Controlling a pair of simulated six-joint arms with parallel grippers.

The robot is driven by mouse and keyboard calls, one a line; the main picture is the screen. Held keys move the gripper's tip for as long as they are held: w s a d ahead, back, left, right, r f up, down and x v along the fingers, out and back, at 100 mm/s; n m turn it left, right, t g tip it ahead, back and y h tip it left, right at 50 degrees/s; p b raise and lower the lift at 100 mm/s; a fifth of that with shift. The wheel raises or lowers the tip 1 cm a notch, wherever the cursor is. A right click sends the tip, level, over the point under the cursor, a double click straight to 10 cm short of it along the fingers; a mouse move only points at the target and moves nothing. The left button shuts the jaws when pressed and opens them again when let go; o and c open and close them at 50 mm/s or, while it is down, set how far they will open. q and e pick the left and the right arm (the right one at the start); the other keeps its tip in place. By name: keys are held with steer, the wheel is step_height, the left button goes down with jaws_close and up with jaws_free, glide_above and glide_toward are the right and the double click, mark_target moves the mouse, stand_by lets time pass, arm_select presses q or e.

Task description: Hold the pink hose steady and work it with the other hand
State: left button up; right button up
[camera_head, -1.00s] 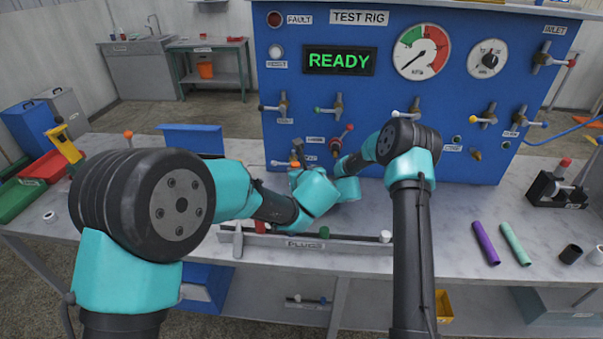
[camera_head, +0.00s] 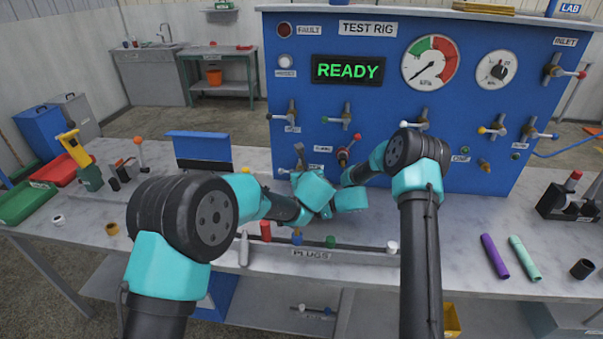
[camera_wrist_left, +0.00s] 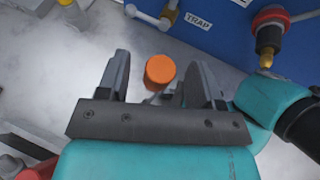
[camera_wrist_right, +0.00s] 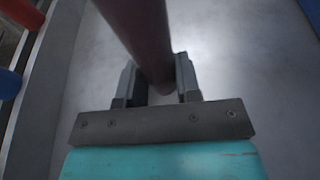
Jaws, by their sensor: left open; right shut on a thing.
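A dark reddish-pink tube (camera_wrist_right: 138,30), which looks like the pink hose, runs from the top of the right wrist view down between the fingers of my right gripper (camera_wrist_right: 157,75). That gripper is shut on it. In the left wrist view my left gripper (camera_wrist_left: 158,62) is open, with an orange round-ended cylinder (camera_wrist_left: 160,72) showing between its fingers, not clamped. I cannot tell whether that cylinder belongs to the hose. In the head view both grippers and the hose are mostly hidden behind my teal wrists, close together in front of the panel.
The blue test rig panel (camera_head: 290,105) with valves and a red-collared fitting (camera_head: 347,148) stands close behind. A plug rack (camera_head: 318,255) lies along the front. A purple tube (camera_head: 494,257) and a mint tube (camera_head: 525,259) lie at right.

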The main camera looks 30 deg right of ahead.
arm_select(q)
steer(key=x, duration=0.3)
steer(key=shift+w, duration=0.15)
steer(key=shift+c, duration=0.4)
steer(key=c, duration=0.9)
